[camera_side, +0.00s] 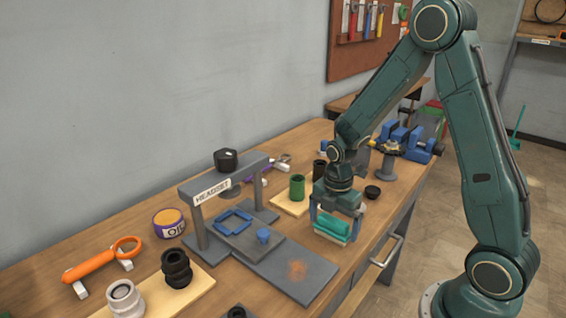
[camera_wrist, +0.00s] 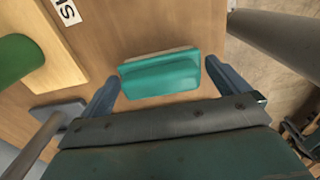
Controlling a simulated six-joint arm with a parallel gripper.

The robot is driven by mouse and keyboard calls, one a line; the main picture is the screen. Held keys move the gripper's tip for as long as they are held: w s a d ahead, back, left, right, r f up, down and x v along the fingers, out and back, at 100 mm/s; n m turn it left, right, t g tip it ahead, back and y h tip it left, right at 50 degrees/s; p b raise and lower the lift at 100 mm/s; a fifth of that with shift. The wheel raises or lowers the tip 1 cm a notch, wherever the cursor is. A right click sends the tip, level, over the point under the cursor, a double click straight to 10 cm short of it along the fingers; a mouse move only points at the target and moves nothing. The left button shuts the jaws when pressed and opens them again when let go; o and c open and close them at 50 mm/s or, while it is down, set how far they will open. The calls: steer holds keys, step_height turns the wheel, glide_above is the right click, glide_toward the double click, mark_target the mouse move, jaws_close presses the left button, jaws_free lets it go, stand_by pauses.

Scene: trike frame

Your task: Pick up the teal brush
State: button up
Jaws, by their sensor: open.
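The teal brush (camera_side: 334,226) is a block with a teal back and a paler layer beneath, lying on the wooden bench near its front edge. In the wrist view the brush (camera_wrist: 160,75) lies crosswise between my finger tips. My gripper (camera_side: 337,215) points down over the brush, with one finger on each side of it. In the wrist view my gripper (camera_wrist: 163,85) is open. The right finger is very close to the brush's right end, and the left finger is near its left end. I cannot tell whether either one touches.
A green cylinder (camera_side: 297,187) stands on a light wood board behind the brush. A grey stand labelled HEADSET (camera_side: 226,180) and a grey plate (camera_side: 290,272) with an orange smudge are to the left. A blue vise (camera_side: 410,142) is at the back right.

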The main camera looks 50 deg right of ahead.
mark_target(334, 219)
steer(key=c, duration=0.7)
steer(key=shift+r, duration=0.1)
step_height(334, 219, up, 20)
steer(key=shift+f, duration=0.1)
stand_by(0.5)
stand_by(0.3)
steer(key=o, duration=0.3)
steer(key=shift+c, duration=1.1)
steer(key=a+f, duration=1)
steer(key=a, duration=0.1)
steer(key=shift+w+f, duration=0.15)
steer(key=shift+f, duration=0.2)
